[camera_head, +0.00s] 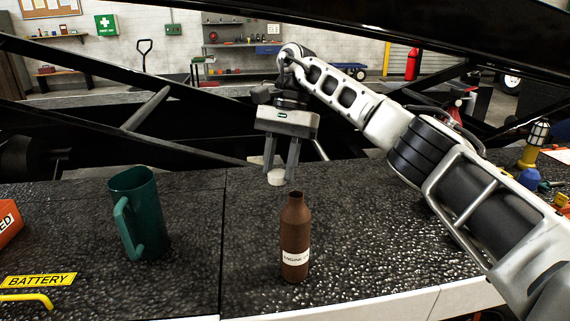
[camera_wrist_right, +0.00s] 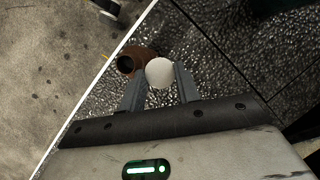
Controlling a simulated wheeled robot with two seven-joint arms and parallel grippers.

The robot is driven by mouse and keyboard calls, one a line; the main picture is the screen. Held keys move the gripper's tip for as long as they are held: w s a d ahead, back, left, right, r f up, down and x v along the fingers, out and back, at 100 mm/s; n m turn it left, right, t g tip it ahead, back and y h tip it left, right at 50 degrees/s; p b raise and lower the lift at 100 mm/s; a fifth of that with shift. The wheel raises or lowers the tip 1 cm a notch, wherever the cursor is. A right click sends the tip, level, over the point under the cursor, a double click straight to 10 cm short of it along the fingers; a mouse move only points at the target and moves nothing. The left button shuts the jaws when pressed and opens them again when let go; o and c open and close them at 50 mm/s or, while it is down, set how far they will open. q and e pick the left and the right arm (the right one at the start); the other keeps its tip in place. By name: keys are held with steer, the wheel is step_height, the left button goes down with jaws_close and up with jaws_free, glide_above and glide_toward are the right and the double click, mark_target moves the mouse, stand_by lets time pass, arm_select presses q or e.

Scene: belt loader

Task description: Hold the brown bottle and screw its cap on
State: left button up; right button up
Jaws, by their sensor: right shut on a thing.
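The brown bottle (camera_head: 295,240) stands upright and uncapped on the dark textured surface, with a white label on its front. It also shows from above in the right wrist view (camera_wrist_right: 126,64), its open mouth visible. My right gripper (camera_head: 281,177) points down and is shut on the white cap (camera_head: 276,177), which is held above and slightly left of the bottle's mouth, apart from it. In the right wrist view the cap (camera_wrist_right: 160,72) sits between the fingertips, beside the bottle's neck. My left gripper is not in view.
A green mug (camera_head: 138,215) stands to the left of the bottle. A yellow battery label (camera_head: 38,281) and a red box (camera_head: 8,222) are at the far left. A yellow-and-black lamp (camera_head: 534,145) and small items are at the right. The surface around the bottle is clear.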

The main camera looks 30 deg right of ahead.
steer(key=s+a+n, duration=0.1)
steer(key=a+n, duration=0.1)
steer(key=a, duration=0.1)
steer(key=s+a+n+g+h, duration=0.1)
steer(key=a, duration=0.1)
steer(key=shift+s+a+f+n, duration=0.15)
steer(key=shift+s+f+n, duration=0.2)
steer(key=shift+f+n, duration=0.05)
steer(key=s+a+f+n, duration=0.2)
steer(key=shift+s+a+f+g+h, duration=0.15)
steer(key=shift+s+f+g+h, duration=0.15)
steer(key=shift+s+h, duration=0.1)
steer(key=s+f, duration=0.1)
steer(key=s+f+n, duration=0.2)
steer(key=shift+s+a+f+h, duration=0.2)
steer(key=shift+a+h, duration=0.1)
steer(key=shift+h, duration=0.1)
steer(key=s+d+f+n+h, duration=0.1)
steer(key=s+d+f+n, duration=0.1)
steer(key=s+f, duration=0.4)
steer(key=shift+s+d+f+n, duration=0.15)
steer(key=shift+s+d+n, duration=0.25)
steer(key=shift+s, duration=0.1)
